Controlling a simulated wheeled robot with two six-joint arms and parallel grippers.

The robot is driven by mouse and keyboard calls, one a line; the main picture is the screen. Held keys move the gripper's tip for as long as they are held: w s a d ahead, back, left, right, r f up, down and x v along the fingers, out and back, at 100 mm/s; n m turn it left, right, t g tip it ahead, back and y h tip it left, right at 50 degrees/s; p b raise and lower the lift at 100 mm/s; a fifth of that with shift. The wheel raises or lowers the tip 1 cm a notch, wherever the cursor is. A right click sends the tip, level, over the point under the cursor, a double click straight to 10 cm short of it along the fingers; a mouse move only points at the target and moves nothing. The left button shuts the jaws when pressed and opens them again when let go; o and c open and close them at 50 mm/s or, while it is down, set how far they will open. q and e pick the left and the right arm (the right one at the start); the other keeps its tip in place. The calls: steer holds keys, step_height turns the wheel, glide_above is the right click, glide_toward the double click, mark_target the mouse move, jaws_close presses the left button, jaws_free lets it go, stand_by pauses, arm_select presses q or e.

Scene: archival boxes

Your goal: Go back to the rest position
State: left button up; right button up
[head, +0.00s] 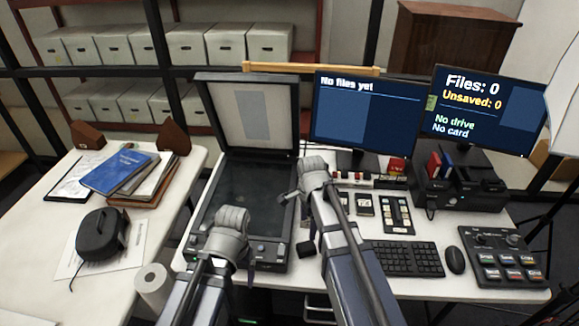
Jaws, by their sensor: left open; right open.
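My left gripper (232,220) is over the front left part of the flatbed scanner (240,195), which lies with its lid (247,115) raised. My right gripper (306,181) is higher up, at the right edge of the scanner glass, left of the small items on the desk. Both grippers are open and I see nothing in them. The wrists hide most of the fingers. The scanner glass looks dark and empty where it shows.
A left table holds blue folders (120,172) and a black case (102,236). The main desk holds a monitor (365,117), a second monitor (487,108), a keyboard (404,259), a mouse (454,260) and a button panel (502,257). Shelves with white boxes (187,44) stand behind.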

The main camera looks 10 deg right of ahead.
mark_target(306, 246)
steer(key=shift+f+b, duration=5.95)
steer(key=shift+f, duration=0.05)
steer(key=shift+r, duration=0.1)
step_height(306, 246, up, 12)
steer(key=p, duration=1.3)
step_height(306, 246, down, 12)
steer(key=b, duration=1.3)
steer(key=shift+f, duration=0.25)
step_height(306, 246, up, 10)
steer(key=p, duration=1)
steer(key=shift+r, duration=0.25)
steer(key=shift+w+a, duration=0.1)
